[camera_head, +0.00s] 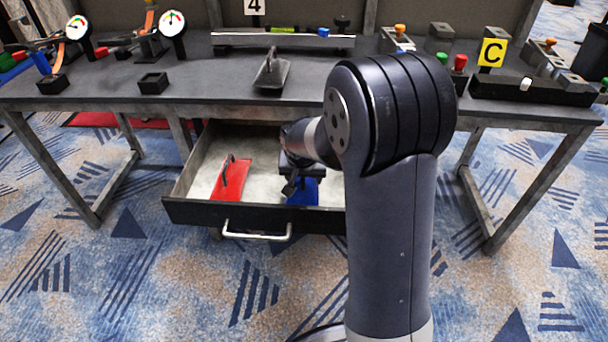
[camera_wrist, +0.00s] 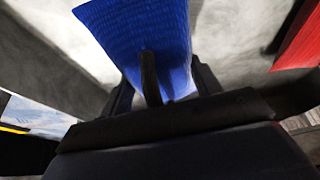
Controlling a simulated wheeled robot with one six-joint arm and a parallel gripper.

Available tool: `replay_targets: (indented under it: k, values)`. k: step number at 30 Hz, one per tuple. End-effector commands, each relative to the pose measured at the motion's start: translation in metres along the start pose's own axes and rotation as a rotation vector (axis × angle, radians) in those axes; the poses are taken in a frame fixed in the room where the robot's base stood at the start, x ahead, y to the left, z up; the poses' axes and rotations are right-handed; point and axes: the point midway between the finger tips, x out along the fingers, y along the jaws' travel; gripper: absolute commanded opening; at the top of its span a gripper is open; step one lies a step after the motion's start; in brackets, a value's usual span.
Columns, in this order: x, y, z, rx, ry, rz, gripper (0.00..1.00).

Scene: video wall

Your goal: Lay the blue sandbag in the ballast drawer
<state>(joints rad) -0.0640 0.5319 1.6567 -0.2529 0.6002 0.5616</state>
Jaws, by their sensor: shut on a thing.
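The blue sandbag (camera_head: 303,192) is low in the right part of the open ballast drawer (camera_head: 190,212), beside the red sandbag. My gripper (camera_head: 290,185) is above it, partly hidden by my own arm. In the wrist view my gripper (camera_wrist: 152,88) is shut on the dark handle of the blue sandbag (camera_wrist: 120,35), with a finger on each side. The pale drawer floor (camera_wrist: 230,40) lies beyond the bag. I cannot tell whether the bag touches the floor.
The red sandbag (camera_head: 231,180) lies in the drawer's left part; its edge shows in the wrist view (camera_wrist: 300,45). The drawer's front has a metal handle (camera_head: 256,236). My arm hides the drawer's right end.

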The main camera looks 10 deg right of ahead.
Motion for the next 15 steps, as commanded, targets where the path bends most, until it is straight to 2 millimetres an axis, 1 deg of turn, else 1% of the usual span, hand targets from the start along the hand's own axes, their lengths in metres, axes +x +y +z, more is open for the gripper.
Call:
replay_targets:
  k: [5,6,13,15]
  values:
    - [0.0028,-0.0006,-0.0003,0.000,0.006,-0.002,0.00]
    - [0.0035,0.0000,0.0014,0.000,0.000,0.000,0.62]
    - [0.0032,0.0000,0.0014,0.000,0.000,0.000,0.81]
    - [0.0032,0.0000,0.0014,0.000,0.000,0.000,0.82]
